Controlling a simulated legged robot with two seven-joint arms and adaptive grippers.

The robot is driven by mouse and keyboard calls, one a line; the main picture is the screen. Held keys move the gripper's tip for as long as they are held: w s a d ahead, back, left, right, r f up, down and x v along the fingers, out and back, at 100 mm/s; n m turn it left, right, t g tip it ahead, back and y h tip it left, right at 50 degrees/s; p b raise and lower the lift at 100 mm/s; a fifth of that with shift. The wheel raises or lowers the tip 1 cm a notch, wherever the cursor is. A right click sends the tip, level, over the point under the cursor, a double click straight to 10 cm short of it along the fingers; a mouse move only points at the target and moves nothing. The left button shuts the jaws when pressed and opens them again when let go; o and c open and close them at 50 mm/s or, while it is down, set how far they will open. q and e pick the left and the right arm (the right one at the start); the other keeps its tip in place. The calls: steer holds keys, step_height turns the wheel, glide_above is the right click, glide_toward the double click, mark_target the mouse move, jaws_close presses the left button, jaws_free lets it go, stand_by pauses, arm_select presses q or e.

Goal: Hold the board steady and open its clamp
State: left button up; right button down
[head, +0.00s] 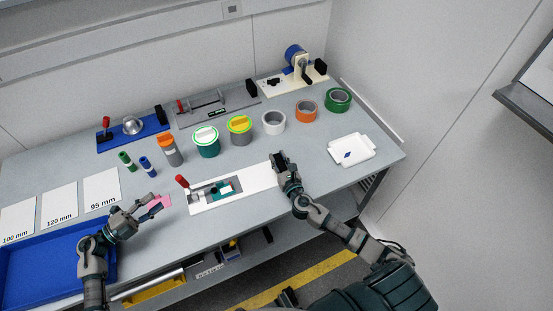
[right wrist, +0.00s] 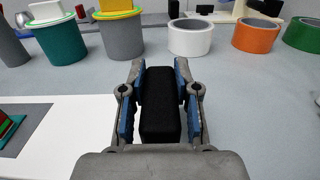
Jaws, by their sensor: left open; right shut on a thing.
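The white board (head: 262,178) lies near the front edge of the table. Its clamp, with a red-tipped lever (head: 182,181) standing up, is at the board's left end, beside a grey plate with a dark green part (head: 222,188). My right gripper (head: 280,160) is at the board's right end, shut on a black block-like handle (right wrist: 160,105), which stands between the fingers in the right wrist view.
Behind the board stand an orange-topped bottle (head: 170,152), lidded tubs (head: 206,143) and tape rolls (head: 273,123). A white tray (head: 365,158) is to the right, a blue tray (head: 40,265) at front left. Other fixtures line the back. Bare table lies around the board.

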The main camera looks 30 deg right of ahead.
arm_select(q)
steer(key=shift+d, duration=0.2)
steer(key=shift+a, duration=0.2)
jaws_close()
steer(key=s+d+r+m+g+y, duration=0.3)
steer(key=d+m+y, duration=0.1)
steer(key=d+m, duration=0.55)
steer(key=s+d+r+m+g+y, duration=0.2)
steer(key=s+d+m+y, duration=0.2)
steer(key=d+m, duration=0.6)
steer(key=s+d+r+m+g+y, duration=0.35)
steer(key=d+m, duration=0.45)
steer(key=m, duration=0.3)
steer(key=w+a+r+m+t+y, duration=0.4)
steer(key=w+a+m+t+y, duration=0.2)
steer(key=m+t+y, duration=0.65)
steer(key=w+a+f+m+g+h, duration=0.1)
steer(key=w+a+f+g, duration=0.1)
steer(key=w+a+f, duration=0.4)
steer(key=shift+a+f+g+h, duration=0.3)
steer(key=shift+a+f+g, duration=0.15)
steer(key=shift+f, duration=1.1)
